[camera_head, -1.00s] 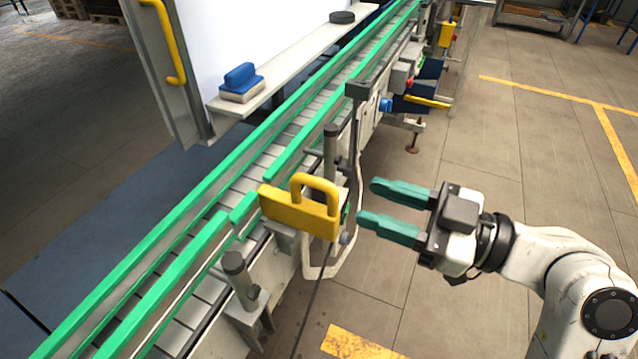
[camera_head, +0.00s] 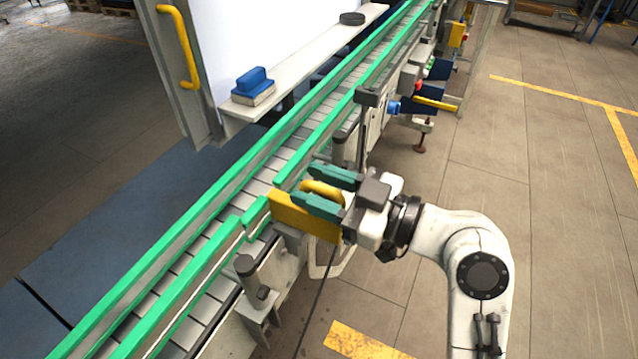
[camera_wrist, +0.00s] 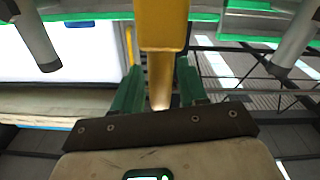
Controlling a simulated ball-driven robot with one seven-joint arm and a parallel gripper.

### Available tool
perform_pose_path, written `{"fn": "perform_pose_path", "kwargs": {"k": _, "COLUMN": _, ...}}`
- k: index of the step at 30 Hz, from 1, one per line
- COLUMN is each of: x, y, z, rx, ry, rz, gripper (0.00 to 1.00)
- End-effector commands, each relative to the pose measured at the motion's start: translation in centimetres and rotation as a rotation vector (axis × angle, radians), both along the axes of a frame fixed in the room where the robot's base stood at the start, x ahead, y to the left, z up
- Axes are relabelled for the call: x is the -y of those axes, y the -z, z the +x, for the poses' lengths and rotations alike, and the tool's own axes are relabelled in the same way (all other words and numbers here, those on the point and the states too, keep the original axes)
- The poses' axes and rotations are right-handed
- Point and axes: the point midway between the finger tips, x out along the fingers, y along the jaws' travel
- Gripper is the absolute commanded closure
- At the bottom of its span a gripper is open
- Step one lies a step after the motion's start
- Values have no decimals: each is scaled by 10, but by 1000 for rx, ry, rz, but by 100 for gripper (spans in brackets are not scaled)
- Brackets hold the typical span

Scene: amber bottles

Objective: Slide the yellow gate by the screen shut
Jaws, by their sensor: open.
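The yellow gate (camera_head: 290,217) is a flat plate with a loop handle (camera_head: 322,188), at a gap in the near green rail of the conveyor. My gripper (camera_head: 306,183) has its two green fingers open, one on each side of the handle, partly hiding it. In the wrist view the yellow handle (camera_wrist: 161,75) stands between the green fingers (camera_wrist: 158,92), with no clear grip on it. The white screen (camera_head: 265,40) stands behind the conveyor.
The conveyor (camera_head: 290,152) runs diagonally with green side rails. A blue eraser (camera_head: 253,84) and a dark puck (camera_head: 352,18) lie on the screen's ledge. A grey post (camera_head: 250,275) stands near the gate. Floor to the right is clear.

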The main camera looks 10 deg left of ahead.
Motion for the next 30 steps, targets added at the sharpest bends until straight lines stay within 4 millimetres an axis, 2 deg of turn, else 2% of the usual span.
{"fn": "perform_pose_path", "kwargs": {"k": 2, "x": 0, "y": 0, "z": 0, "rx": 0, "ry": 0, "rz": 0, "gripper": 59}}
{"fn": "perform_pose_path", "kwargs": {"k": 15, "x": 1, "y": 0, "z": 0, "rx": 0, "ry": 2, "rz": 0, "gripper": 100}}
{"fn": "perform_pose_path", "kwargs": {"k": 26, "x": 2, "y": -1, "z": 1, "rx": 1, "ry": 6, "rz": 1, "gripper": 100}}
{"fn": "perform_pose_path", "kwargs": {"k": 30, "x": -10, "y": 2, "z": 6, "rx": 3, "ry": 4, "rz": 2, "gripper": 100}}
